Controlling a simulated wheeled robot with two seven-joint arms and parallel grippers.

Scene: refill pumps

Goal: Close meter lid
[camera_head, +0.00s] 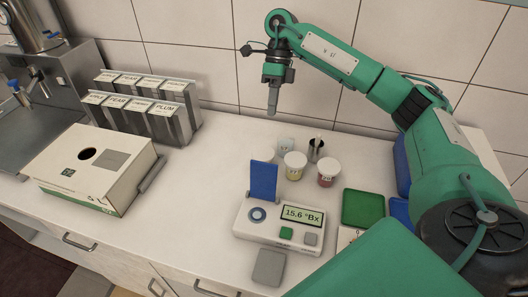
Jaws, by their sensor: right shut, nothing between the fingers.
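The white meter (278,224) lies on the counter in front of me, its display reading 15.6 °Bx. Its blue lid (263,181) stands open, upright behind the round sensor well (257,214). My right gripper (272,112) is shut and empty. It points down above the back of the counter, behind the meter and well apart from the lid. My left gripper is not in view.
Several small cups, one yellow (294,165) and one red (327,171), stand close behind the meter with a dark holder (316,150). A green tray (363,208) lies right of it. A white box (93,168) and a rack of labelled packets (148,105) stand left. Counter between is clear.

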